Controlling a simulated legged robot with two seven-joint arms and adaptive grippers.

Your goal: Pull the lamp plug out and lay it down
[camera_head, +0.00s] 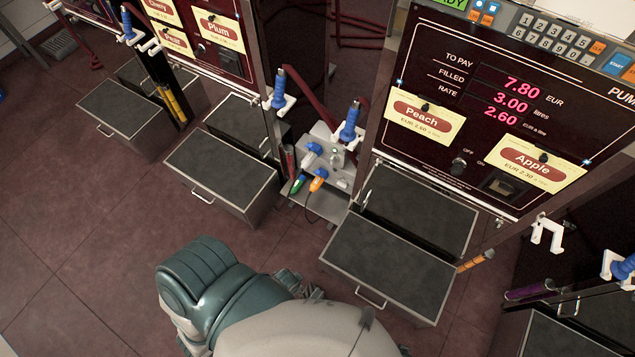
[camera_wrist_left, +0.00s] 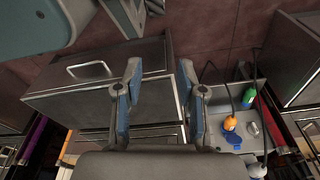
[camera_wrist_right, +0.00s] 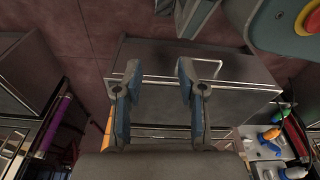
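A grey socket block (camera_head: 328,205) stands between two pumps in the head view. On it are an orange plug (camera_head: 317,181) with a dark cord, a green plug (camera_head: 298,184) and a blue-and-white part (camera_head: 312,151). Which plug is the lamp's, I cannot tell. The left wrist view shows the orange plug (camera_wrist_left: 230,123) and green plug (camera_wrist_left: 248,97) to the right of my left gripper (camera_wrist_left: 160,68), which is open and empty. My right gripper (camera_wrist_right: 158,66) is open and empty, with the orange plug (camera_wrist_right: 270,134) to its right.
Grey drawer-like boxes with handles flank the block: one at left (camera_head: 222,172), one at right (camera_head: 388,265). Blue nozzles (camera_head: 350,121) hang above. The right pump panel (camera_head: 480,110) rises behind. Open tiled floor (camera_head: 80,230) lies at left.

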